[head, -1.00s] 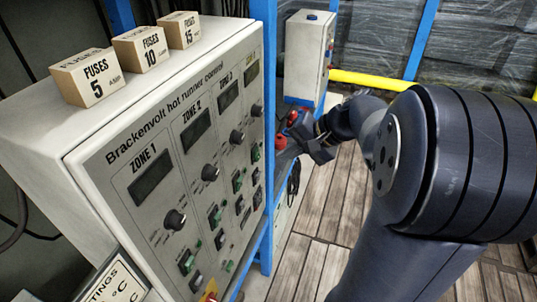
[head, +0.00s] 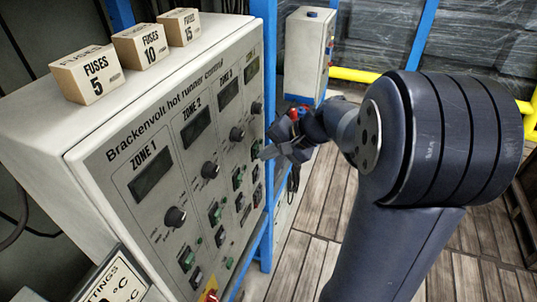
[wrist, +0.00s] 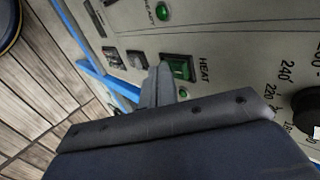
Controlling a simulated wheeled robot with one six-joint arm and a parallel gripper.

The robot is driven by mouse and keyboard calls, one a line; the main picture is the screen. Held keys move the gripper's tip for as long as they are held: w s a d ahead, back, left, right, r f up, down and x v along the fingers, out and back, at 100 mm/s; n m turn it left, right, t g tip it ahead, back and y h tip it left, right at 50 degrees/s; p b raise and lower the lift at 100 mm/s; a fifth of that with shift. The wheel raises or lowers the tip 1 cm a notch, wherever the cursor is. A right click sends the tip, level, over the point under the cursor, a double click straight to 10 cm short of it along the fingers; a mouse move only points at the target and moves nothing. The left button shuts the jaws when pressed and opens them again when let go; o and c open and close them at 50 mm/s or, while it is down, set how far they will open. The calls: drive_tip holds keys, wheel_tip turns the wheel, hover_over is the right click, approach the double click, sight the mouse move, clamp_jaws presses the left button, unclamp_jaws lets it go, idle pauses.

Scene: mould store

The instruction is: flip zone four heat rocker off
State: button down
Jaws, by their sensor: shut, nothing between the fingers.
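The grey hot runner control cabinet (head: 120,165) stands on the left in the head view, with zone columns of display, knob and rockers. The fourth column is at its far right end, and its lower part is partly behind my gripper (head: 264,154). In the wrist view my gripper (wrist: 160,82) is shut and empty, its fingertips close beside a green rocker labelled HEAT (wrist: 180,68). I cannot tell whether they touch it. The zone label is not in that view. A small green lamp (wrist: 183,93) is beside the rocker.
Two dark switches (wrist: 137,60) sit beside the HEAT rocker, and a black dial knob (wrist: 310,106) is at the right. Fuse boxes (head: 88,76) stand on the cabinet. A blue post (head: 268,190) runs along its far edge. Wooden floor lies open on the right.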

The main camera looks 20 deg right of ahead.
drive_tip(key=shift+f+b, duration=0.5)
drive_tip(key=shift+b, duration=0.05)
drive_tip(key=shift+r+p, duration=0.45)
drive_tip(key=shift+r, duration=0.1)
drive_tip(key=shift+r+p, duration=0.55)
drive_tip(key=shift+r, duration=0.15)
